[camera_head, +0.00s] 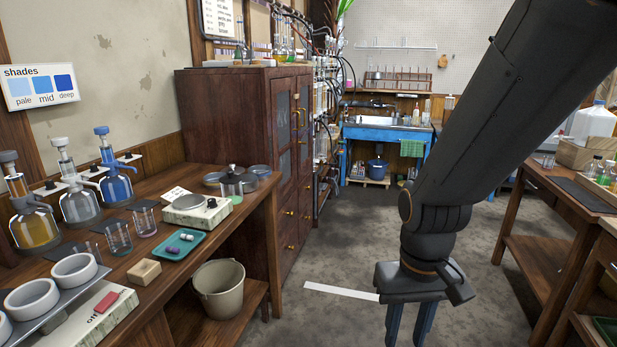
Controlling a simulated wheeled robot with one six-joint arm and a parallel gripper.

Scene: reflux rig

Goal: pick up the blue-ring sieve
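I cannot make out a blue-ring sieve in this view. My gripper (408,328) hangs at the lower right, pointing down over the grey floor. Its two blue fingers stand apart with floor showing between them, and nothing shows in the gap. The fingertips run to the bottom edge of the picture. The gripper is to the right of the left bench and apart from it.
The left wooden bench (150,262) holds bottles, beakers, a scale (196,211), a teal tray (172,246) and white round dishes (74,270). A bucket (219,288) stands below. A tall cabinet (230,120) stands behind. A bench (545,255) is at right.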

